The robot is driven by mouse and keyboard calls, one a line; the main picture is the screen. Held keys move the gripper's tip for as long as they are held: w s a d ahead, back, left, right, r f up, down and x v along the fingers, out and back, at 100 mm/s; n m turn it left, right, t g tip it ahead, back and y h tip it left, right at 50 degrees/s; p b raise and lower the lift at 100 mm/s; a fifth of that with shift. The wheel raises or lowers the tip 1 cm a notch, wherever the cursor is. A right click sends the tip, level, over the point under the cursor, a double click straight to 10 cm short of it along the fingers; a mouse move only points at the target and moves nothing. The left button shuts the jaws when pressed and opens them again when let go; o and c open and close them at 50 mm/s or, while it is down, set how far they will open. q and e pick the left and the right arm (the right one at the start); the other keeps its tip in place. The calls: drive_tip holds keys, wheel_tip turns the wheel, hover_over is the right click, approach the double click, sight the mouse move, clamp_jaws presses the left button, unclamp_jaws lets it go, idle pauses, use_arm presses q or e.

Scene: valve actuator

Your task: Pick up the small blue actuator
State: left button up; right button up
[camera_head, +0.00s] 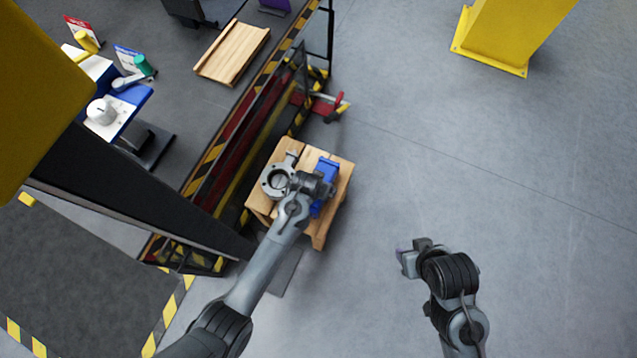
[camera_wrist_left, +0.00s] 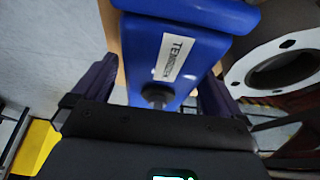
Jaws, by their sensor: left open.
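The small blue actuator (camera_head: 326,170) lies on a wooden stool (camera_head: 318,228) in the head view, partly hidden by my left arm. In the left wrist view the blue actuator (camera_wrist_left: 170,55) has a white label and a dark round stub at its near end. My left gripper (camera_head: 318,186) is over it. In the left wrist view the open fingers of my left gripper (camera_wrist_left: 155,85) stand on either side of the actuator; I cannot tell whether they touch it. My right gripper (camera_head: 408,258) is away to the right, above bare floor; its jaw opening is unclear.
A grey flanged valve (camera_head: 277,180) sits on the stool beside the actuator, and its flange (camera_wrist_left: 275,60) fills the right of the left wrist view. A striped-edge workbench (camera_head: 205,165) stands left of the stool. A yellow post (camera_head: 510,35) stands far right. The right floor is clear.

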use_arm(q)
drive_tip(key=shift+w+d+f, duration=0.1)
drive_tip(key=shift+w+f, duration=0.15)
drive_tip(key=shift+f, duration=0.15)
drive_tip(key=shift+c, duration=0.5)
drive_tip(key=c, duration=1.7)
drive_tip(key=shift+r, duration=0.25)
clamp_jaws()
drive_tip(key=shift+d+r, duration=0.1)
